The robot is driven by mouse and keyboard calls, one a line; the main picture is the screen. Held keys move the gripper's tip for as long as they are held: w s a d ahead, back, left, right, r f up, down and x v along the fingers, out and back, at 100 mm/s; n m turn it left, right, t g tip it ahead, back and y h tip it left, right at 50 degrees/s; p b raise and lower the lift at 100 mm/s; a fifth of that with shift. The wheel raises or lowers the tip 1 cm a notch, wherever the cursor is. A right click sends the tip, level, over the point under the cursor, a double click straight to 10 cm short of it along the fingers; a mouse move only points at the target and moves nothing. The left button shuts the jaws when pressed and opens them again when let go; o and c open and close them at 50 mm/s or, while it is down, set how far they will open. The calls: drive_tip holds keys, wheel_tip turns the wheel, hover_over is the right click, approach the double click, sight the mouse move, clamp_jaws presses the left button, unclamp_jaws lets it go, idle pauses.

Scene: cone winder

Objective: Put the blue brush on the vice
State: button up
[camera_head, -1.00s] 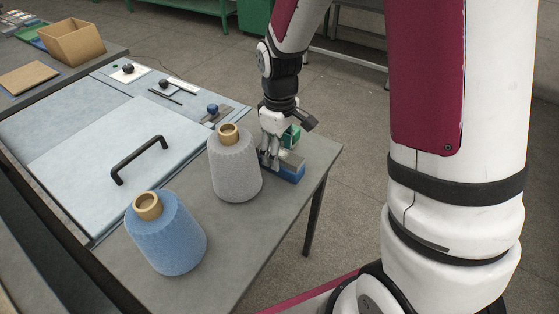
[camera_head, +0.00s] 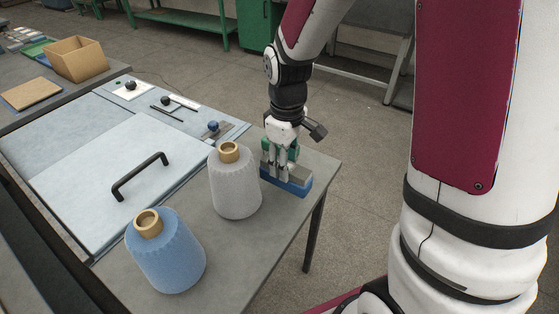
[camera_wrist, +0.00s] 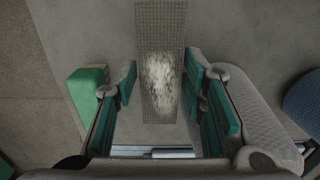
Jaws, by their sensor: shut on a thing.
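The blue brush (camera_head: 291,186) lies near the right end of the grey table, beside the grey cone. In the wrist view its grey, grid-textured face (camera_wrist: 160,28) points up at the camera, with a pale worn patch in the middle. My gripper (camera_head: 283,171) points down over the brush. In the wrist view its fingers (camera_wrist: 160,90) are on either side of the brush, shut on it. The brush appears to rest on the tabletop; whether it is clear of it I cannot tell. I cannot make out a vice with certainty.
The grey cone (camera_head: 235,188) stands close left of my gripper, the blue cone (camera_head: 166,255) nearer the front. A green block (camera_wrist: 88,95) is on the gripper's other side, near the table edge. A light-blue panel with a black handle (camera_head: 140,176) lies left.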

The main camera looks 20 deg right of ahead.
drive_tip(key=s+d+r+p, duration=0.1)
drive_tip(key=s+d+p, duration=0.2)
drive_tip(key=s, duration=1)
drive_tip(key=shift+d+p, duration=0.3)
drive_tip(key=shift+p, duration=0.25)
